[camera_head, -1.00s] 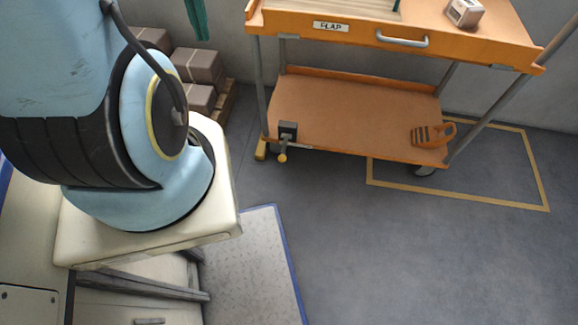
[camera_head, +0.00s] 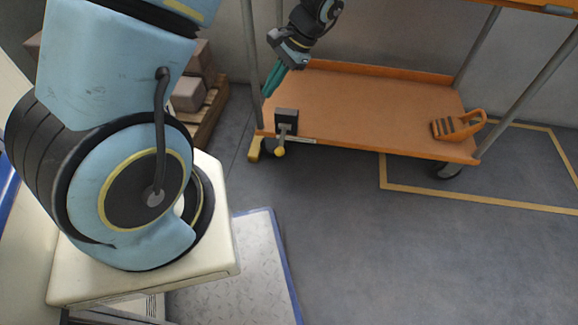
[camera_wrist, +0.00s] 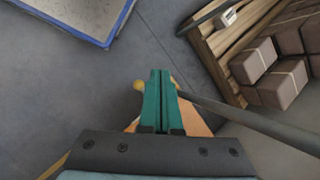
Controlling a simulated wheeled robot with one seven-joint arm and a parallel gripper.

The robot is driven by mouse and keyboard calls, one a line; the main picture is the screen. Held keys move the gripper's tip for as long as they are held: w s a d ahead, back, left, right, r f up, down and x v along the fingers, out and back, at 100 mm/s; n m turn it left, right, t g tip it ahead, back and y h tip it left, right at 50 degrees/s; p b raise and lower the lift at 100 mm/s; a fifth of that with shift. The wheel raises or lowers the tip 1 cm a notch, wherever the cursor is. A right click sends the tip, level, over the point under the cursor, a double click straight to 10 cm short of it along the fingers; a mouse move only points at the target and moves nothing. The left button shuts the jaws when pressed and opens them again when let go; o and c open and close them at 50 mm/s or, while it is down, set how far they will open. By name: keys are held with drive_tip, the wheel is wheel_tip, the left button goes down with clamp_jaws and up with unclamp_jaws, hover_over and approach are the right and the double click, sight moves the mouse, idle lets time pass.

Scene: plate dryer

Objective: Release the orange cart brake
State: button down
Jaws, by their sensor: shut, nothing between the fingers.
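The orange cart (camera_head: 370,110) stands at the back with its lower shelf in view. At its front left corner is the brake, a dark box (camera_head: 287,117) with a short lever hanging down to a yellow knob (camera_head: 280,152). My gripper (camera_head: 268,93) has teal fingers pointing down, close together and empty. The dark box is hidden there.
A yellow wheel piece (camera_head: 254,149) is at the cart's left corner. An orange tool (camera_head: 457,125) lies on the lower shelf. Brown boxes on a pallet (camera_head: 211,115) stand left of the cart. A blue-edged floor plate (camera_head: 240,265) lies in front; open floor is to its right.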

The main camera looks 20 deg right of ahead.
sight(282, 140)
drive_tip(key=s+d+f+m+t+y+b, duration=0.1)
drive_tip(key=d+f+b, duration=0.3)
drive_tip(key=f, duration=0.5)
drive_tip(key=d+f+m+t+b, duration=0.3)
drive_tip(key=f+b, duration=0.4)
drive_tip(key=f, duration=0.3)
drive_tip(key=s+d+f+m+t+y+b, duration=0.1)
drive_tip(key=d+f+m+t+b, duration=0.1)
drive_tip(key=d+f+b, duration=0.4)
drive_tip(key=shift+s+f+m+y+b, duration=0.35)
drive_tip(key=shift+f+m, duration=0.55)
drive_tip(key=shift+f, duration=0.8)
drive_tip(key=b+x, duration=0.6)
drive_tip(key=x, duration=0.5)
drive_tip(key=r, duration=0.3)
drive_tip(key=a+r, duration=0.1)
drive_tip(key=shift+s+r+b, duration=0.2)
drive_tip(key=shift+s+b, duration=0.15)
drive_tip(key=shift+s, duration=0.05)
drive_tip(key=shift+r, duration=0.1)
